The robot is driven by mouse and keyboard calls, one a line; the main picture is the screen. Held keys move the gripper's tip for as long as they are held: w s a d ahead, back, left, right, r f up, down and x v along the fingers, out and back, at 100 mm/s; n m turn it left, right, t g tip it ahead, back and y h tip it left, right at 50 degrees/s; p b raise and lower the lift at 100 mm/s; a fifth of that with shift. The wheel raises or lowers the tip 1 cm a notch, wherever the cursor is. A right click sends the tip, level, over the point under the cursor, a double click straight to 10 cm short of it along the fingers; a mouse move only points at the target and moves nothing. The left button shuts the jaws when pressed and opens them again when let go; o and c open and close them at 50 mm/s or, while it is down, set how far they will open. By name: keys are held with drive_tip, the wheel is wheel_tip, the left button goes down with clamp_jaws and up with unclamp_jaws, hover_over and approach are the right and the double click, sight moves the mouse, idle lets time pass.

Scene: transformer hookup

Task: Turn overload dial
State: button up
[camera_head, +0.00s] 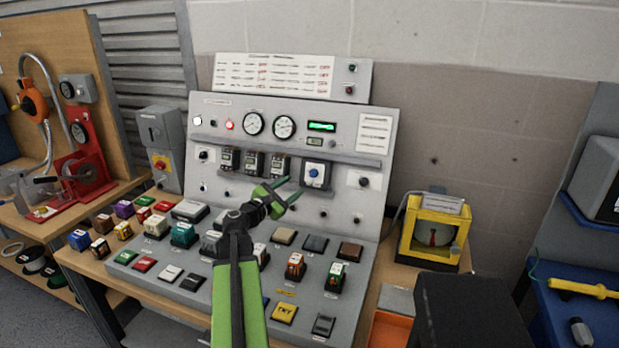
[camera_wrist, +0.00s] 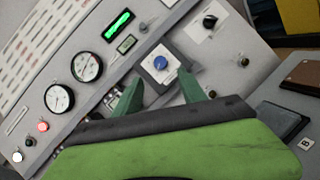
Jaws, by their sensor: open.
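The overload dial is a small blue knob (camera_head: 314,173) on a white-faced square module mounted on the grey upright panel, right of a row of dark modules. In the wrist view the blue knob (camera_wrist: 160,62) shows beyond and between the two fingertips. My gripper (camera_head: 286,188) is open and empty, with green fingers pointing toward the panel, a little left of and below the dial in the head view. In the wrist view my gripper's fingers (camera_wrist: 165,90) stand either side of the dial module's lower part. I see no contact with the knob.
Dark modules (camera_head: 253,163) sit left of the dial, and a black knob (camera_head: 363,182) sits right of it. Two gauges (camera_head: 269,125) and a green display (camera_head: 321,127) are above. Several coloured blocks (camera_head: 183,234) stand on the sloping console below. A yellow-framed case (camera_head: 434,232) stands right.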

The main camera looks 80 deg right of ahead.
sight(313, 173)
drive_tip(key=x, duration=1)
drive_tip(key=shift+c, duration=0.3)
clamp_jaws()
